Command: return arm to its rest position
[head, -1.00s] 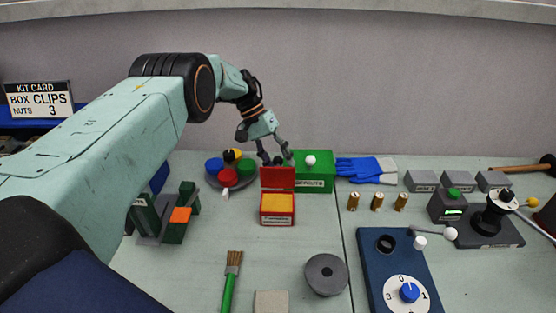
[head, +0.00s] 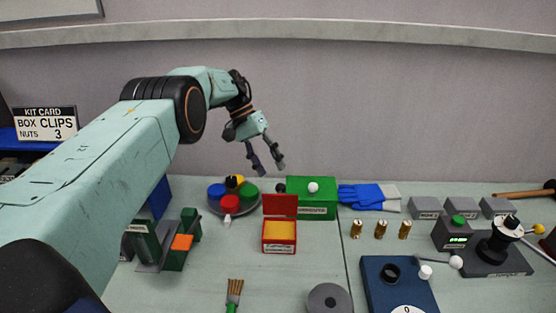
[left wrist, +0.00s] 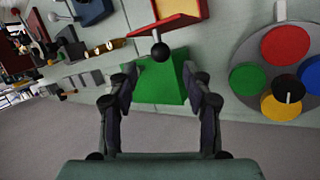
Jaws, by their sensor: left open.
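My left arm comes in from the left in the head view. Its gripper (head: 268,170) hangs in the air above the back of the bench, a little left of and above the green box (head: 318,205). The jaws are open with nothing between them. In the left wrist view the two fingers of the left gripper (left wrist: 163,95) are spread apart, with the green box (left wrist: 158,85) seen beyond them. My right gripper is not in view.
Near the gripper are the open red box (head: 279,235) with yellow inside and a round tray (head: 243,209) of coloured discs. Blue gloves (head: 362,197), brass pieces (head: 380,230), a blue dial panel (head: 375,290) and a joystick unit (head: 500,245) stand to the right.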

